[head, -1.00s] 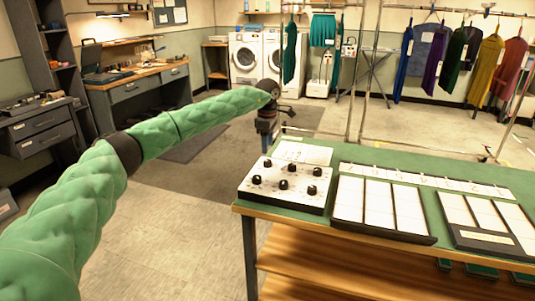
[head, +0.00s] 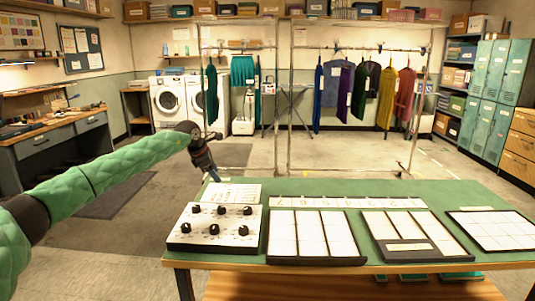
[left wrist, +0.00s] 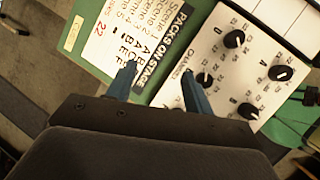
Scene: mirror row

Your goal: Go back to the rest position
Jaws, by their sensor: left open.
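My left gripper (head: 212,172) is at the left end of the green-topped table (head: 330,190), just behind and above the printed card and the knob panel. In the left wrist view its two blue fingers (left wrist: 157,82) are apart with nothing between them. Beneath them show the printed card (left wrist: 118,35), headed "PACKS ON STAGE", and the white panel with black knobs (left wrist: 262,45). In the head view the card (head: 231,193) lies behind the knob panel (head: 215,228). My right gripper is not in view.
Several dark-framed trays with white cells, such as the left one (head: 315,235), lie along the table. Behind it, garments hang on a rail (head: 365,48). Washing machines (head: 168,101) stand at the back left, teal lockers (head: 500,95) at the right. Floor left of the table is clear.

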